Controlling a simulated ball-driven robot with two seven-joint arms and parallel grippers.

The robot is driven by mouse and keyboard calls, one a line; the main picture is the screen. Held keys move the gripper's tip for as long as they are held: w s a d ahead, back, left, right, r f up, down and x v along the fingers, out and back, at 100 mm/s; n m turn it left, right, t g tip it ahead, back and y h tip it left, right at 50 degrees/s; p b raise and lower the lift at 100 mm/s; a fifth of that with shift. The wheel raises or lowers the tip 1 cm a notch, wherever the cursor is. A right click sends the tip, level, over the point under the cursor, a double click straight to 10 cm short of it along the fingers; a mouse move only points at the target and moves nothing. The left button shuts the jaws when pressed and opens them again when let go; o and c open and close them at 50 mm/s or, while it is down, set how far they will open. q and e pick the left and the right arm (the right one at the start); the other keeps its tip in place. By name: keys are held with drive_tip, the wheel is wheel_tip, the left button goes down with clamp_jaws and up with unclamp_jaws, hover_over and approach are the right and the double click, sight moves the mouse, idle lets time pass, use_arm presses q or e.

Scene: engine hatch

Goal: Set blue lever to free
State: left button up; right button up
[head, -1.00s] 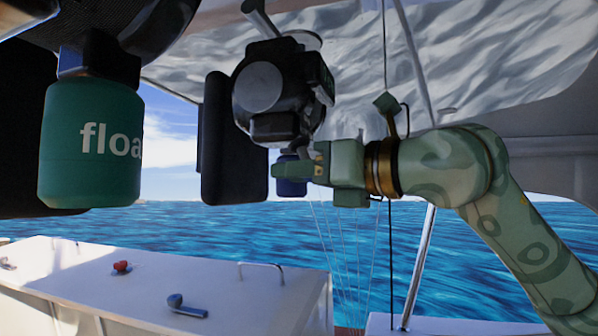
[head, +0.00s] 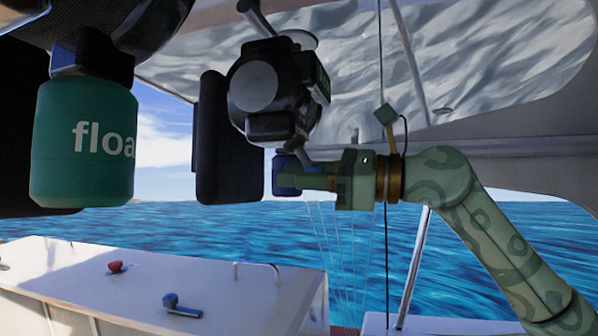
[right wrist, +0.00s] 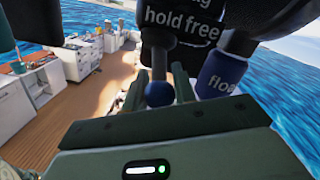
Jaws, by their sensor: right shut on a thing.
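The blue lever shows as a round blue knob (right wrist: 159,94) in the right wrist view, under a dark panel with the words "hold free" (right wrist: 181,27). My right gripper (right wrist: 161,88) has one finger on each side of the knob and is shut on it. In the head view, my right gripper (head: 290,179) reaches left under the dark round unit (head: 262,88); the knob cannot be made out there. My left gripper is not in view.
A blue float (right wrist: 221,74) hangs close to the right of the knob; it also shows behind my fingers in the head view (head: 283,161). A green float (head: 84,145) hangs at left. A white hatch box (head: 140,290) below carries a red knob and a blue-grey handle (head: 181,306).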

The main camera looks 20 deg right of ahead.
drive_tip(key=shift+w+d+r+n+g+y, duration=0.1)
drive_tip(key=shift+w+n+g+y, duration=0.1)
drive_tip(key=shift+n+g, duration=0.4)
drive_tip(key=shift+w+d+r+n+g+y, duration=0.1)
drive_tip(key=shift+w+n+g+y, duration=0.15)
drive_tip(key=shift+n, duration=0.65)
drive_tip(key=shift+s, duration=0.1)
drive_tip(key=o, duration=1)
drive_tip(key=shift+s+d+f+b, duration=0.15)
drive_tip(key=shift+d+b, duration=0.2)
drive_tip(key=shift+d, duration=0.1)
drive_tip(key=b+v, duration=0.1)
drive_tip(key=v, duration=0.4)
drive_tip(key=b+v, duration=0.2)
drive_tip(key=v, duration=0.3)
drive_tip(key=b+v, duration=0.1)
drive_tip(key=v, duration=0.4)
drive_tip(key=shift+d+r, duration=0.25)
drive_tip(key=shift+r, duration=0.05)
